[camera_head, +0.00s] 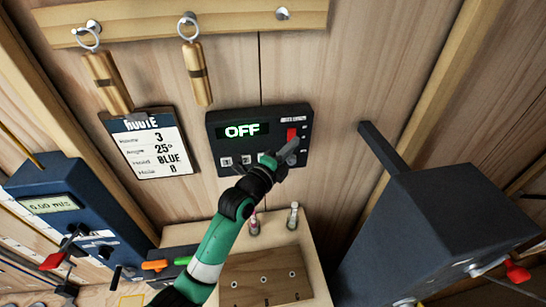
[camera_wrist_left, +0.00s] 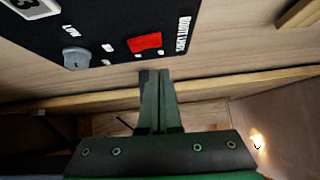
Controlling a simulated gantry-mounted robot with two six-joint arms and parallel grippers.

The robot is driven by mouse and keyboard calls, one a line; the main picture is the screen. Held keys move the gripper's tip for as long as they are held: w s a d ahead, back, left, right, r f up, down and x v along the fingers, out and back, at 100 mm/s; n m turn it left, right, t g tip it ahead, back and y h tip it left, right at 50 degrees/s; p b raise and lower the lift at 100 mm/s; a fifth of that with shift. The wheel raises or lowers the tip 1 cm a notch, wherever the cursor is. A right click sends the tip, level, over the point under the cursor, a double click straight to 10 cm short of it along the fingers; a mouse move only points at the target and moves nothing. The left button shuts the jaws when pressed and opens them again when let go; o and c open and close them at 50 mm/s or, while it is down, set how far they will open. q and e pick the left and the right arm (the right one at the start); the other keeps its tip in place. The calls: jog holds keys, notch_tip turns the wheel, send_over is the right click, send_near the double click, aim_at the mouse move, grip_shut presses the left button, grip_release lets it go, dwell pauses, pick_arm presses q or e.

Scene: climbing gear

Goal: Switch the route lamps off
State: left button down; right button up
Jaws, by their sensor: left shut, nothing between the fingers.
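My right gripper is not in view.
A route card (camera_head: 152,150) hangs left of the panel, with two wooden-handled tools (camera_head: 196,72) above. A blue metered box (camera_head: 75,205) stands left and a dark box (camera_head: 430,225) right. A wooden block (camera_head: 265,277) lies below.

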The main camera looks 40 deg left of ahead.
pick_arm(q)
jog(key=s+d+b, duration=0.1)
jog(key=s+d, duration=0.1)
jog(key=s, duration=0.8)
jog(key=shift+r, duration=0.45)
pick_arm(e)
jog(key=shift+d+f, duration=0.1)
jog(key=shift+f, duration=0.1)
pick_arm(q)
jog(key=s+d+r+t+h+p, duration=0.1)
jog(key=d+r+t+h+p, duration=0.35)
jog(key=r, duration=1.05)
jog(key=s+d+r+t+y+p, duration=0.15)
jog(key=d+r, duration=0.55)
jog(key=r, duration=0.8)
jog(key=s+d+r+n+t+h+p, duration=0.1)
jog(key=s+r+n, duration=0.3)
jog(key=r+n, duration=0.3)
jog(key=s+r+n+t+p, duration=0.1)
jog(key=s+r+n+t, duration=0.1)
jog(key=s+r+n, duration=0.3)
notch_tip(320, 180, up, 2)
jog(key=n, duration=0.3)
jog(key=shift+d+n+h, duration=0.35)
jog(key=shift+n+h, duration=0.05)
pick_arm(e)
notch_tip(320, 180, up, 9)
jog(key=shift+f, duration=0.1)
